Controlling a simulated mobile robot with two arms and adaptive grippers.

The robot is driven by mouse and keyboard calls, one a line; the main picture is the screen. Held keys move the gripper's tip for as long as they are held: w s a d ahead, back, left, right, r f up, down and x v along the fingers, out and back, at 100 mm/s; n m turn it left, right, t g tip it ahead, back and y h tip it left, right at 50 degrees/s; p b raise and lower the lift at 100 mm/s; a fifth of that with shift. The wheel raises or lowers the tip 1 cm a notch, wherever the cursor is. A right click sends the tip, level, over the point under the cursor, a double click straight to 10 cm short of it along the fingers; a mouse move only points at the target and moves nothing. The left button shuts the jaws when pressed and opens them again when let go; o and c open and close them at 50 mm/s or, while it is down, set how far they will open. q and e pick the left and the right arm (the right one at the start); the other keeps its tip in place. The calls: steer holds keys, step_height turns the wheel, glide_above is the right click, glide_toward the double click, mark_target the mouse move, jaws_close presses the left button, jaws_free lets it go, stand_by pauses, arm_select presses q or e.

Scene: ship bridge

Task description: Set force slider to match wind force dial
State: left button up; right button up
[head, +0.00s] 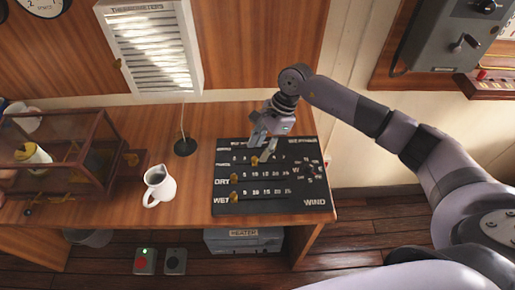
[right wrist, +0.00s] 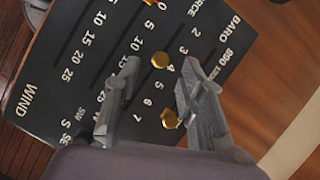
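The dark slider board (head: 290,205) lies on the wooden desk, with rows labelled DRY and WET and the word WIND at its lower right. A brass knob (head: 254,161) sits on the force row; in the right wrist view this knob (right wrist: 160,60) is near the 4. My right gripper (head: 263,146) hangs over the board's upper part. In the wrist view its open fingers (right wrist: 158,66) stand on either side of that knob, with gaps. Another brass knob (right wrist: 169,119) lies deeper between the fingers. The wind dial (head: 310,170) is at the right; its reading is too small to tell. My left gripper is out of view.
A wooden case (head: 80,150) fills the desk's left side. A heater box (head: 243,240) is below the desk. A grey switch box (head: 455,40) hangs on the right wall.

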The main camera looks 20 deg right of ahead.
mark_target(255, 161)
steer(key=shift+s+a+f, duration=0.1)
steer(key=shift+a+f, duration=0.25)
steer(key=shift+f, duration=0.25)
steer(key=shift+a+f, duration=0.1)
steer(key=shift+f, duration=0.25)
steer(key=shift+a+f+p, duration=0.1)
steer(key=shift+f+p, duration=0.2)
steer(key=shift+f, duration=0.1)
steer(key=c, duration=0.8)
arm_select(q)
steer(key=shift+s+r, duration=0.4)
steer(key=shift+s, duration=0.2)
arm_select(e)
jaws_close()
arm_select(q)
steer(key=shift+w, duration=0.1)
